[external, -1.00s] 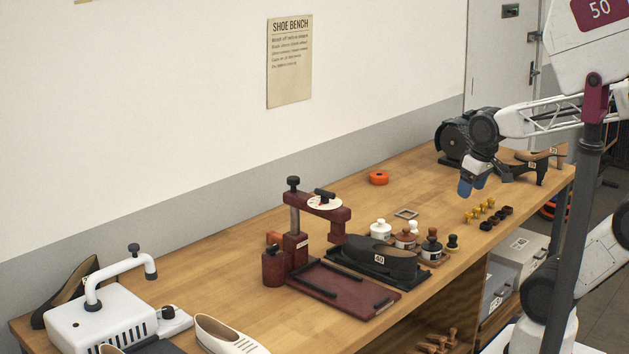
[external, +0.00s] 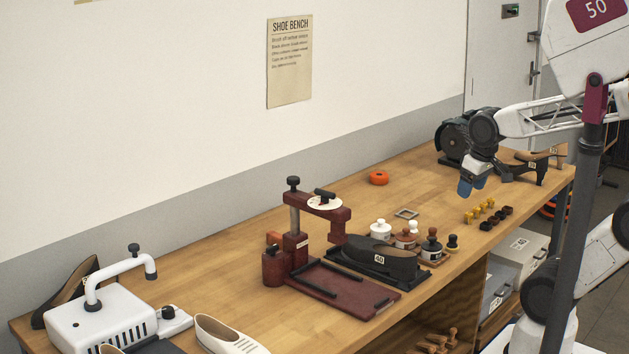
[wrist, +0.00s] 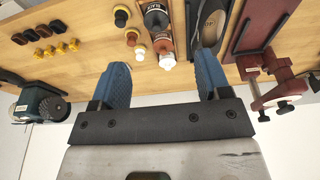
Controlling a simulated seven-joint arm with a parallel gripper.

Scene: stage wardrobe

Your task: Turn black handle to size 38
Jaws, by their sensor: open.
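The black handle (external: 325,193) sits on a round white dial (external: 325,203) on top of the maroon shoe press (external: 330,214). The dial's size marks are too small to read. My gripper (external: 472,186), with blue fingertips, hangs above the bench to the right of the press, well apart from the handle. In the wrist view my gripper (wrist: 163,75) is open with nothing held between its fingers.
A black shoe marked 40 (external: 385,260) lies beside the press. Several bottles stand right of it, including a dark one (external: 431,245). A second black knob (external: 293,184) tops the press column. A white machine (external: 105,312) stands at the near left; a grinder (external: 455,140) stands behind my gripper.

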